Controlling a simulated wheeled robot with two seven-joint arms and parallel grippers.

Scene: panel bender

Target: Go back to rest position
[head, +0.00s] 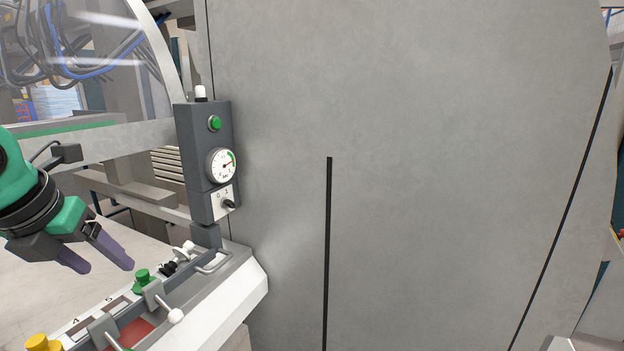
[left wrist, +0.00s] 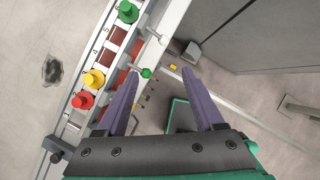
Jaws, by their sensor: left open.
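My left gripper (head: 101,262) is at the left of the head view, above and behind the control panel (head: 240,275). Its two purple fingers are spread apart with nothing between them. In the left wrist view the open gripper (left wrist: 160,95) hangs beside the panel, with its fingers apart from the buttons. The panel carries a green button (head: 143,280) and a yellow button (head: 42,343). The left wrist view also shows a red button (left wrist: 83,100). My right gripper does not show in either view.
A dark grey control box (head: 205,160) with a gauge, a green button and a switch stands at the panel's end. A large grey machine housing (head: 430,150) fills the middle and right. A clear guard with cables (head: 80,45) is at the upper left. Pale floor (left wrist: 35,35) lies beside the panel.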

